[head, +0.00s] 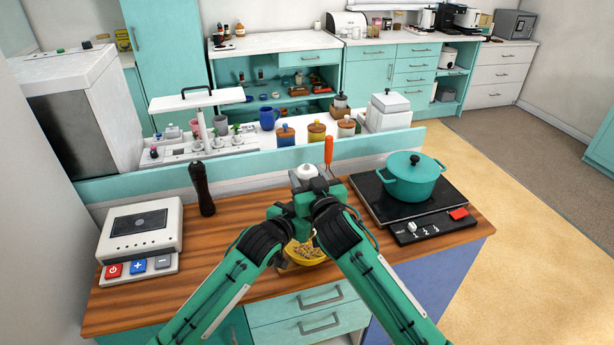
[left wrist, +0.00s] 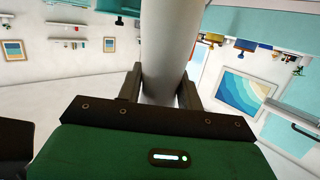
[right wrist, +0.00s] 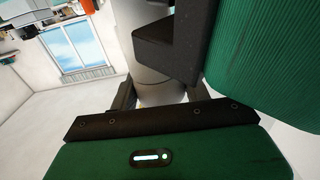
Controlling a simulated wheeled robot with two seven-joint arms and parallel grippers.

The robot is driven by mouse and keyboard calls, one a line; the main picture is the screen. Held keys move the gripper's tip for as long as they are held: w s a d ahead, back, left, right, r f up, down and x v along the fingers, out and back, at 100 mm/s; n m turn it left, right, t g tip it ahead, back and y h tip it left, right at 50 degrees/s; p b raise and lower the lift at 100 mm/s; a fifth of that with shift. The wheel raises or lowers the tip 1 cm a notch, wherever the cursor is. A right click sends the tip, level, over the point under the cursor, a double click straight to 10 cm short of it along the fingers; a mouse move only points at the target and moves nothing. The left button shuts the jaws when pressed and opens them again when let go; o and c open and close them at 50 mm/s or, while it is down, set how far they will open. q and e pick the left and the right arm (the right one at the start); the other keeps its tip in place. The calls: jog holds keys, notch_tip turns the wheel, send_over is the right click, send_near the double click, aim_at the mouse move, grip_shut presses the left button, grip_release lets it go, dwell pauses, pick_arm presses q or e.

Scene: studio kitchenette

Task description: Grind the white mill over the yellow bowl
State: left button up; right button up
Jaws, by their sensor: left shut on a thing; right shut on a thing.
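The white mill (head: 307,172) stands above the counter with its rounded top showing between my grippers in the head view. Its pale body fills the middle of the left wrist view (left wrist: 166,45) and shows in the right wrist view (right wrist: 150,45). My left gripper (left wrist: 160,92) is shut on the mill. My right gripper (right wrist: 158,92) is also shut on it, with the other gripper's dark finger close by. The yellow bowl (head: 304,256) sits on the wooden counter below, partly hidden by my arms, with pale brownish contents.
A black pepper mill (head: 201,190) stands left on the counter (head: 235,235), behind a white device with buttons (head: 140,240). A teal pot (head: 411,178) sits on the black hob (head: 372,207) at right. An orange-handled tool (head: 328,151) rises behind my grippers.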

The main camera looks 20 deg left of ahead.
jog(key=shift+d+t+h, duration=0.1)
jog(key=shift+t+h, duration=0.2)
jog(key=shift+h, duration=0.1)
jog(key=o, duration=1)
jog(key=shift+c, duration=0.2)
jog(key=v, duration=1.2)
jog(key=shift+w, duration=0.1)
